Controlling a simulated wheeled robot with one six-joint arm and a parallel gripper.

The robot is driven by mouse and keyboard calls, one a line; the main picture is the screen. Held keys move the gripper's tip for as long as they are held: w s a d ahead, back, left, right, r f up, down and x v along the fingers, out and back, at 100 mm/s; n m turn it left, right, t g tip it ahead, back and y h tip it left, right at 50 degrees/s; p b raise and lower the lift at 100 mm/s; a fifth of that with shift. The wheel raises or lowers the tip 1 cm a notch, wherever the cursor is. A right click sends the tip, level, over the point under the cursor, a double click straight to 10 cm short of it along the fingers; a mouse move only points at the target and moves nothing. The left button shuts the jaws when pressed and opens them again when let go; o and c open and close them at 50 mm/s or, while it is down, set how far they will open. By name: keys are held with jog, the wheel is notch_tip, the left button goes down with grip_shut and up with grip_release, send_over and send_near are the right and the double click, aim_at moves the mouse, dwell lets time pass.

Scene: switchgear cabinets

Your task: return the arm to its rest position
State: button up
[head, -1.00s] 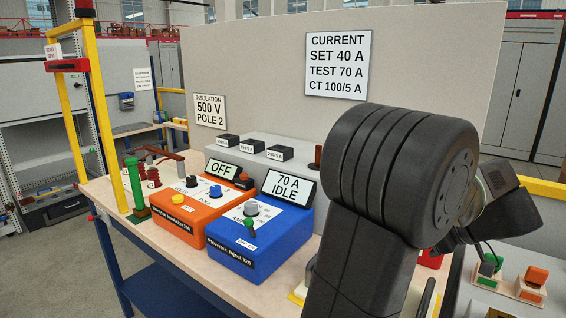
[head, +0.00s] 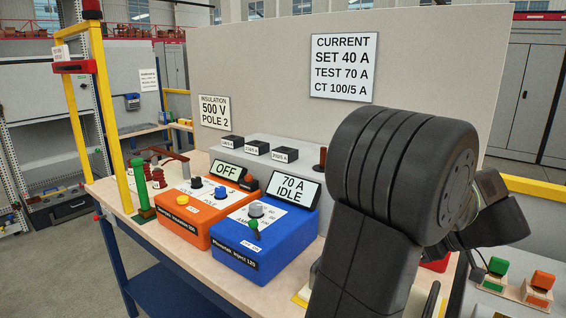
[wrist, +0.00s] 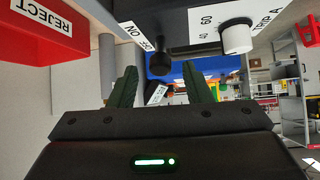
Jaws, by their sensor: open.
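My arm fills the right part of the head view, with its large dark joint in front of the back panel. My gripper (wrist: 163,90) shows in the wrist view, with its two dark green fingers apart and nothing seen between them. Its fingertips are hidden in the head view. In the wrist view a red box marked REJECT (wrist: 40,30) is at the upper left.
A blue injector (head: 250,258) reading "70 A IDLE" and an orange insulation tester (head: 185,225) reading OFF stand on the bench (head: 190,285). A yellow frame (head: 108,115) rises at the left.

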jog(key=v, duration=1.2)
jog(key=x, duration=0.6)
jog(key=p+x, duration=0.1)
jog(key=x, duration=0.6)
jog(key=shift+w+a+r, duration=0.1)
jog(key=shift+w+a, duration=0.1)
jog(key=shift+a, duration=0.15)
jog(key=p, duration=0.1)
jog(key=g+h+p, duration=0.1)
jog(key=shift+w+a+r+p, duration=0.2)
jog(key=shift+a+r+p, duration=0.1)
jog(key=shift+a+p, duration=0.1)
jog(key=g+h+p, duration=0.1)
jog(key=p, duration=0.1)
jog(key=w+a+g+h+p, duration=0.1)
jog(key=p, duration=0.1)
jog(key=shift+a+r+h, duration=0.1)
jog(key=shift+r+h, duration=0.05)
jog(key=shift+h, duration=0.25)
jog(key=shift+w+a+n+g+h+p, duration=0.3)
jog(key=shift+w+a+g+h+p, duration=0.2)
jog(key=shift+g+h+p, duration=0.55)
jog(key=shift+w+a+f+g+h+p, duration=0.4)
jog(key=shift+a+f+g+h, duration=0.2)
jog(key=shift+h, duration=0.35)
notch_tip(320, 180, up, 12)
jog(key=shift+s+a+b, duration=0.45)
jog(key=shift+s, duration=0.05)
jog(key=shift+f, duration=0.15)
